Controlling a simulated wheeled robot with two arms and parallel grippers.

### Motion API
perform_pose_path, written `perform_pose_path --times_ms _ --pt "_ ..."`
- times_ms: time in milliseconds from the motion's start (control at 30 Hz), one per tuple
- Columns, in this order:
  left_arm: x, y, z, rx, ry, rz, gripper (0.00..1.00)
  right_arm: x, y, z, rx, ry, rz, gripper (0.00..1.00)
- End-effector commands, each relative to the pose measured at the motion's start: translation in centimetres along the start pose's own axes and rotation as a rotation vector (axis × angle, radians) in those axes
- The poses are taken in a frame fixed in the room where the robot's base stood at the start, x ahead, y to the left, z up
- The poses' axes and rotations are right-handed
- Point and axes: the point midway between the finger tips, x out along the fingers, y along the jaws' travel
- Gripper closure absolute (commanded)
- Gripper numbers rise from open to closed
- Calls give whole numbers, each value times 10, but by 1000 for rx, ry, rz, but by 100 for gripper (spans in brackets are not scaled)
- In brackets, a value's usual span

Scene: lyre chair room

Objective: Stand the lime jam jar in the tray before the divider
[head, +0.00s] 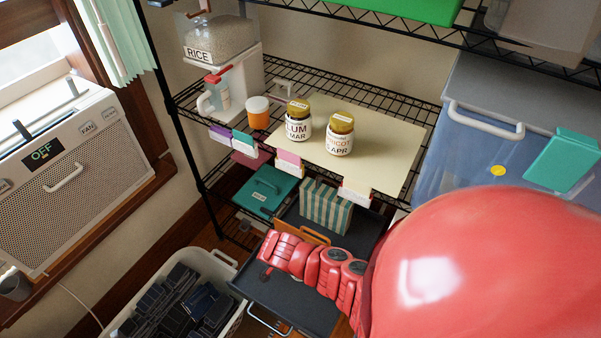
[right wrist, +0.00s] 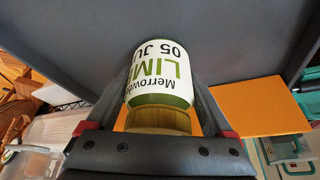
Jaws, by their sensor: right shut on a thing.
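The lime jam jar (right wrist: 160,75) has a white label with green lettering, a green lower band and a gold lid. My right gripper (right wrist: 163,84) is shut on it, with the lid toward the wrist. The jar is hidden in the head view, where my red right arm covers that spot. The dark grey tray (head: 262,290) sits on the lower shelf with that arm over it. The orange divider (head: 300,232) stands in the tray and also shows beside the jar in the right wrist view (right wrist: 258,109). I cannot tell whether the jar touches the tray. My left gripper is out of view.
Plum (head: 297,127) and apricot (head: 339,144) jars stand on the cream shelf mat (head: 390,150) above. A striped box (head: 325,206) stands behind the divider, a teal case (head: 265,190) to its left. A bin of dark items (head: 232,263) stands lower left.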

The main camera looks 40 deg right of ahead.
Motion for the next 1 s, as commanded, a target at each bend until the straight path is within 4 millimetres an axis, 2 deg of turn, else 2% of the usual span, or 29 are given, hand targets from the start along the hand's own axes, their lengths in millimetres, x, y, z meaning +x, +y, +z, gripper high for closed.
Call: perform_pose_path --times_ms 167,200,233,267,467,633,767,1000 --pt "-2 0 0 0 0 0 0 3 -1 1 1 0 -1 100" --pt "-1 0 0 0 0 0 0 2 -1 1 0 0 -1 9" --pt "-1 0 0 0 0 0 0 2 0 1 0 0 -1 3" --pt "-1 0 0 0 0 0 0 2 0 1 0 1 -1 0" --pt "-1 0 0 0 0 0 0 2 0 1 0 0 -1 0" --pt "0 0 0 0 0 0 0 -6 0 0 0 -2 0 0" --pt "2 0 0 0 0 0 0 -23 -2 1 1 -5 -4 0" --pt "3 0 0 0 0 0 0 -67 -1 0 2 -3 -5 0"
